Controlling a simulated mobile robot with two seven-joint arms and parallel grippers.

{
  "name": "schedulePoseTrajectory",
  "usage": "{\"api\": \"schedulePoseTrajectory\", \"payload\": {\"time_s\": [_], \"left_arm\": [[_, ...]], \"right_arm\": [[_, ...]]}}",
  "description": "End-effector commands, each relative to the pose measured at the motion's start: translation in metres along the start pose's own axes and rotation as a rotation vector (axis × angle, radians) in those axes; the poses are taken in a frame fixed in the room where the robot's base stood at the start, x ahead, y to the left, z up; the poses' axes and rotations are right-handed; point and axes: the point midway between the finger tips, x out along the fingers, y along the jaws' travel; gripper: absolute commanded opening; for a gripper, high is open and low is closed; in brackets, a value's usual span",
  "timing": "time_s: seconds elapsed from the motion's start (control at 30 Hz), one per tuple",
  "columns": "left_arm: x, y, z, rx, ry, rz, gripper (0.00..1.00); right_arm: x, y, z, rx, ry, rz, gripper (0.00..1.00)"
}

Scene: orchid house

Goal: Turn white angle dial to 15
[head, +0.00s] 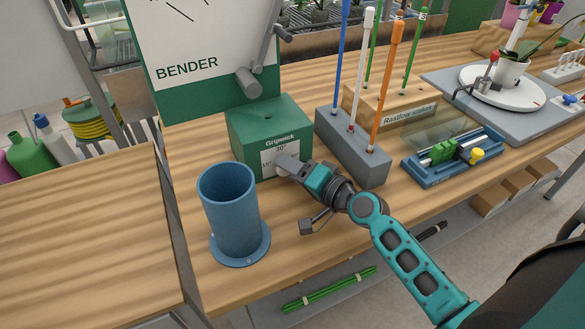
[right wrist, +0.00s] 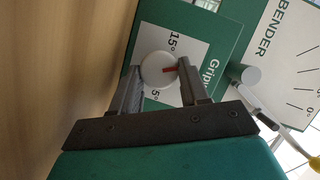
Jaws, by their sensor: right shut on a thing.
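The white angle dial (right wrist: 153,72) is on the pale scale plate (right wrist: 190,45) on the front of the green box marked Gripwick (head: 265,118). A finger hides the part of the scale beyond the pointer. My right gripper (head: 290,165) is shut on the dial, one finger on each side. My left gripper is not in view.
A blue cup on a flange (head: 228,205) stands close left of the box. A grey holder (head: 352,145) with upright coloured rods stands to the right. The BENDER board (head: 195,45) with a grey peg rises behind. Bare bench lies in front.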

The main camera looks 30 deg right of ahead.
Motion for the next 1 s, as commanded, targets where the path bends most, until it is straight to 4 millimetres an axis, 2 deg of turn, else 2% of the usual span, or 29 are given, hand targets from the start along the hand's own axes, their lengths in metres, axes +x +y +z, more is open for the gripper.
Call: {"api": "schedulePoseTrajectory", "payload": {"time_s": [0.03,0.23,0.47,0.67,1.0], "left_arm": [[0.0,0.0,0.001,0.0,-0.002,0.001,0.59],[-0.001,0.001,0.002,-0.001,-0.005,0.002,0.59],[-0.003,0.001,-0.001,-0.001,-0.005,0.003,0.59],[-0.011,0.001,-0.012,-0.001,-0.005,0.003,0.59],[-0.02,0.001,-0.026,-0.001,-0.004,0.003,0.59]], "right_arm": [[0.0,0.0,0.0,0.0,0.0,0.0,0.32],[0.0,0.0,0.0,0.0,0.0,0.0,0.14],[-0.001,-0.001,-0.001,-0.021,0.0,0.009,0.14],[-0.001,-0.004,-0.001,-0.099,-0.001,0.042,0.14],[0.0,-0.006,0.001,-0.362,0.0,0.151,0.14]]}}
